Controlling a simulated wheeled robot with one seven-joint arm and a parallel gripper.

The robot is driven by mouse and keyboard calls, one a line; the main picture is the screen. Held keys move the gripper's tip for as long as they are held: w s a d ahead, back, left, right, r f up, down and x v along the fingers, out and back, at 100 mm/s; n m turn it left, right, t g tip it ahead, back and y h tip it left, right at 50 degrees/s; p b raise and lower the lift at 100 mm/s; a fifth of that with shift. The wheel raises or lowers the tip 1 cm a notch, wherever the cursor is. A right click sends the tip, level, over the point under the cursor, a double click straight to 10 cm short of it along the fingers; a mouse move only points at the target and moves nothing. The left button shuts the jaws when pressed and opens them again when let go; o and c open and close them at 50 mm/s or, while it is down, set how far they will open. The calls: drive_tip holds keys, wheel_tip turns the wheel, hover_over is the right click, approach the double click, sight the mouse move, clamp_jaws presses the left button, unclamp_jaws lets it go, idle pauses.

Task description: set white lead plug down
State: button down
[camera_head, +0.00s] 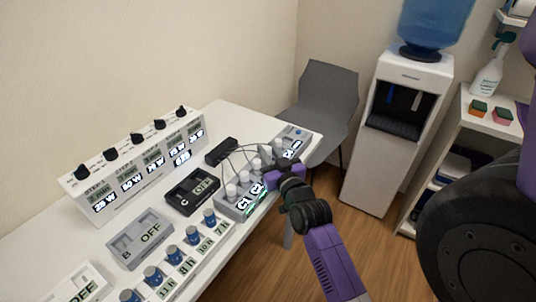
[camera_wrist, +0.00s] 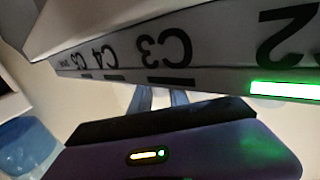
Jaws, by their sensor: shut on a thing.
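My gripper (camera_head: 272,168) is at the front edge of a grey unit (camera_head: 232,208) marked C1 and C2, near the right end of the white table. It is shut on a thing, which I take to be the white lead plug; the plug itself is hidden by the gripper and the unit. Several white plugs (camera_head: 231,190) with thin dark leads stand upright along the unit's top. In the wrist view, the gripper's fingers (camera_wrist: 158,98) are partly behind the unit's face (camera_wrist: 120,55), whose labels C2, C3 and C4 show upside down. Whether the held plug touches the unit cannot be told.
A black box (camera_head: 222,151), a dark C OFF box (camera_head: 192,190), a grey B OFF box (camera_head: 139,238) and several blue-capped knobs (camera_head: 192,235) crowd the white table (camera_head: 62,243). A grey chair (camera_head: 325,92) and a water dispenser (camera_head: 401,125) stand beyond.

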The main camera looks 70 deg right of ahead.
drive_tip(key=shift+f, duration=0.25)
drive_tip(key=shift+f, duration=0.15)
drive_tip(key=c, duration=1.5)
unclamp_jaws()
drive_tip(key=shift+c, duration=0.2)
drive_tip(key=shift+r, duration=0.3)
drive_tip(key=s+a+n+t+y, duration=0.1)
drive_tip(key=s+a+n+y, duration=0.2)
drive_tip(key=a, duration=1)
drive_tip(key=s+a+n+y, duration=0.3)
drive_tip(key=s+a+y, duration=0.2)
drive_tip(key=a, duration=0.8)
drive_tip(key=s+a+f+n+t+y, duration=0.1)
drive_tip(key=s+a+n+y, duration=0.2)
drive_tip(key=s+a, duration=0.6)
drive_tip(key=a+y, duration=0.2)
drive_tip(key=a, duration=0.2)
drive_tip(key=shift+t, duration=0.3)
